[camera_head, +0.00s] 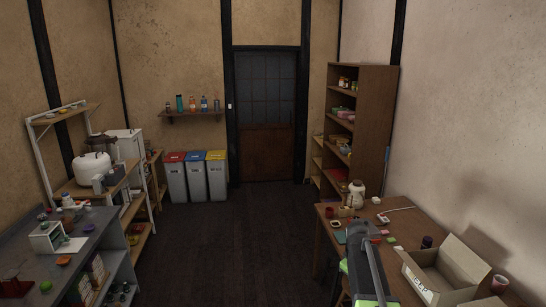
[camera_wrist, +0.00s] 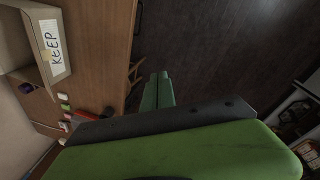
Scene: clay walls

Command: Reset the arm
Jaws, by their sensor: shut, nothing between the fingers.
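My gripper (camera_wrist: 159,77) shows in the wrist view with its two green fingers together and nothing between them. It is over the dark floor (camera_wrist: 215,50), beside the edge of the wooden table (camera_wrist: 100,60). In the head view my arm (camera_head: 365,262) rises at the lower right in front of the table; the fingers cannot be made out there.
An open cardboard box (camera_head: 425,284) marked KEEP stands on the right table (camera_head: 400,238), with a kettle (camera_head: 356,194) and small items. A grey workbench (camera_head: 88,232) and shelf line the left. Three bins (camera_head: 196,178) and a door (camera_head: 266,120) stand behind. The middle floor is clear.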

